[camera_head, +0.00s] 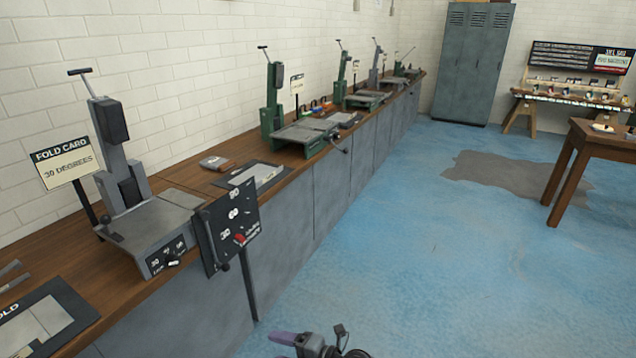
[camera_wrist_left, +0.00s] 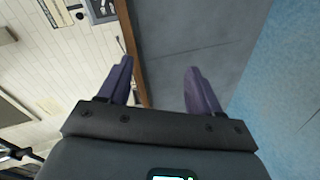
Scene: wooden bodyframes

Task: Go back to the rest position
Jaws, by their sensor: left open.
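My left gripper (camera_wrist_left: 160,64) shows in the left wrist view, with two purple fingers spread apart and nothing between them. Past the fingers are the bench's brown edge and grey front panels, apart from the gripper. In the head view, a purple-fingered gripper (camera_head: 282,338) shows at the bottom edge, over the blue floor and clear of the bench. It looks like my left one, though most of it is cut off. My right gripper cannot be made out in either view.
A long wooden bench (camera_head: 175,177) with grey panels runs along the white brick wall. It bears several grey and green presses and a fold card sign (camera_head: 66,163). A dial panel (camera_head: 228,228) on a post stands at its front. Blue floor (camera_head: 400,270) is open to the right, before a wooden table (camera_head: 603,143).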

